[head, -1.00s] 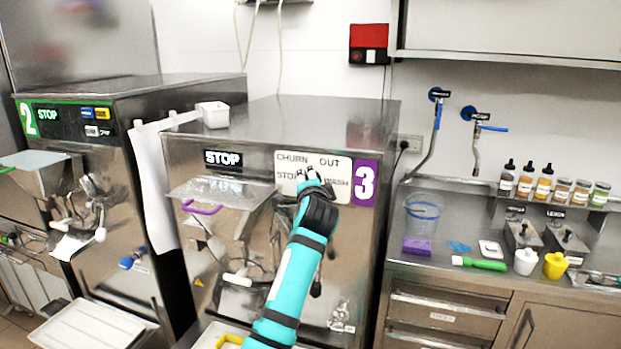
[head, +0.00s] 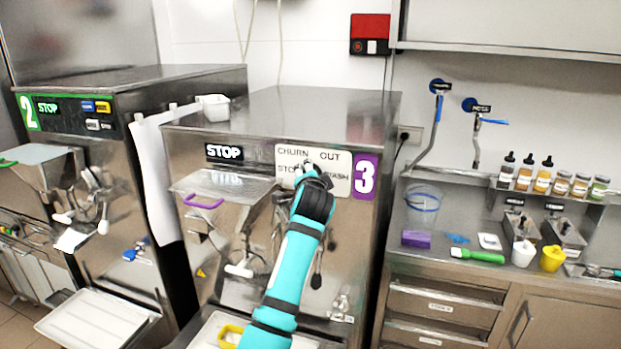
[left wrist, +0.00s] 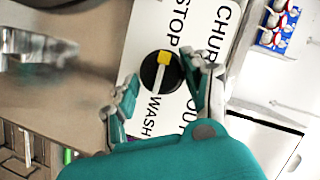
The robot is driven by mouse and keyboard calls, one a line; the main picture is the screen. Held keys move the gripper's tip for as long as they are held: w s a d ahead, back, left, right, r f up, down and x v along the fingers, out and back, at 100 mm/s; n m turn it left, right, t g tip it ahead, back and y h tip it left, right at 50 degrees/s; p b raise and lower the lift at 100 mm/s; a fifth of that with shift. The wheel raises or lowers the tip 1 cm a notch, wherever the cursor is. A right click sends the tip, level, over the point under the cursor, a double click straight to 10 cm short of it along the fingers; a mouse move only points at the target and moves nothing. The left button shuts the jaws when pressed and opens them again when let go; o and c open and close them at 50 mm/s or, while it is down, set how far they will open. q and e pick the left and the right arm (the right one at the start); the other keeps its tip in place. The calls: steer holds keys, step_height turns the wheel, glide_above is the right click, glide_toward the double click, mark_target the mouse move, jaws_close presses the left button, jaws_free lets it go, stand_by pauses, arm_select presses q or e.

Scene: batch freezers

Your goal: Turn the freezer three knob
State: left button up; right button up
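Freezer three (head: 300,110) is the steel machine in the middle of the head view, with a purple "3" label (head: 364,177). Its white dial panel (head: 340,159) reads CHURN, OUT, STOP and WASH. In the left wrist view the knob (left wrist: 150,74) is round and black with a yellow-tipped pointer. The yellow end points toward the side between STOP and CHURN. My left gripper (head: 308,168) is at the panel and covers most of the knob in the head view. In the left wrist view my left gripper (left wrist: 160,85) is open, its fingers apart on either side of the knob; contact cannot be told. My right gripper is out of view.
A STOP display (head: 224,152) and a hopper lid with a purple handle (head: 204,202) are left of the dial. Freezer two (head: 130,85) stands at the left. A counter (head: 455,215) with bottles and cups is at the right.

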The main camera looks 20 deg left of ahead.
arm_select(q)
steer(key=shift+o, duration=1.3)
steer(key=shift+s+r, duration=0.1)
steer(key=v, duration=1.1)
steer(key=shift+s, duration=0.4)
steer(key=shift+d, duration=0.1)
